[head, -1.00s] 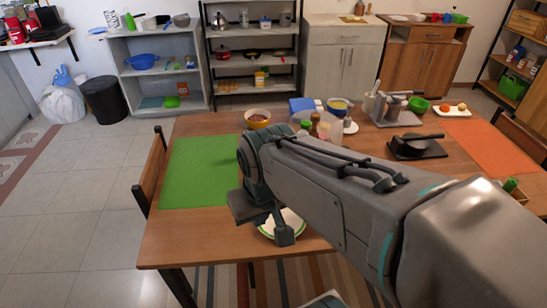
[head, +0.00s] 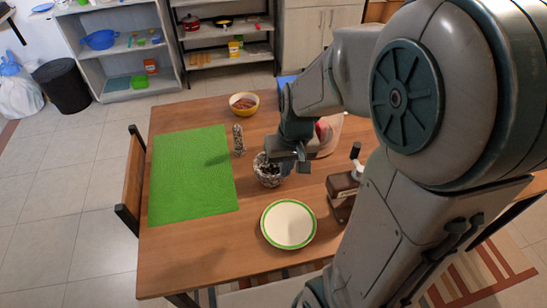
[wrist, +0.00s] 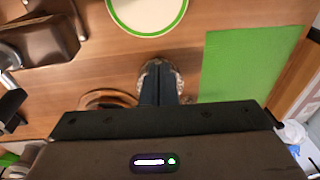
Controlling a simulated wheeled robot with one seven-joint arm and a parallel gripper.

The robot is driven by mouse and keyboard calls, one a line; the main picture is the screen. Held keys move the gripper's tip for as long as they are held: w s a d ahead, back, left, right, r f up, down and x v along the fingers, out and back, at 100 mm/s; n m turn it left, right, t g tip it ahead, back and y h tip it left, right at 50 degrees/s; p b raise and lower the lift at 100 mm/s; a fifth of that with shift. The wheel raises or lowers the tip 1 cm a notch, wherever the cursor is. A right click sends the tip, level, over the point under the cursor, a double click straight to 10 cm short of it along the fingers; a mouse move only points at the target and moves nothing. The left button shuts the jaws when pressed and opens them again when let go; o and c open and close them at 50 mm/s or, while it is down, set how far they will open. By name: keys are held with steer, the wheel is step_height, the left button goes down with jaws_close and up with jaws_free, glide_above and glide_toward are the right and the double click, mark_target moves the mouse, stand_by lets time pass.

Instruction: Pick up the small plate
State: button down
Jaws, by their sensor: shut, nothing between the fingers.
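The small plate (head: 289,224), white with a green rim, lies flat on the wooden table near its front edge, fully uncovered in the head view. In the wrist view, part of the plate (wrist: 147,22) shows at the top edge. My gripper (head: 287,167) is beyond the plate, apart from it, over or beside a speckled bowl (head: 266,174). Its dark fingers (wrist: 160,84) are together and empty in the wrist view, with the bowl partly hidden behind them.
A green mat (head: 192,175) covers the table's left side. A speckled upright shaker (head: 238,140) and a yellow bowl (head: 244,104) stand farther back. A dark brown grinder-like object (head: 343,187) stands right of the plate. Bare table lies between mat and plate.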

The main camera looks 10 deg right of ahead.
steer(key=g+h+p, duration=0.1)
glide_above(283, 199)
step_height(283, 199, down, 9)
steer(key=shift+f, duration=5.15)
steer(key=shift+a, duration=0.1)
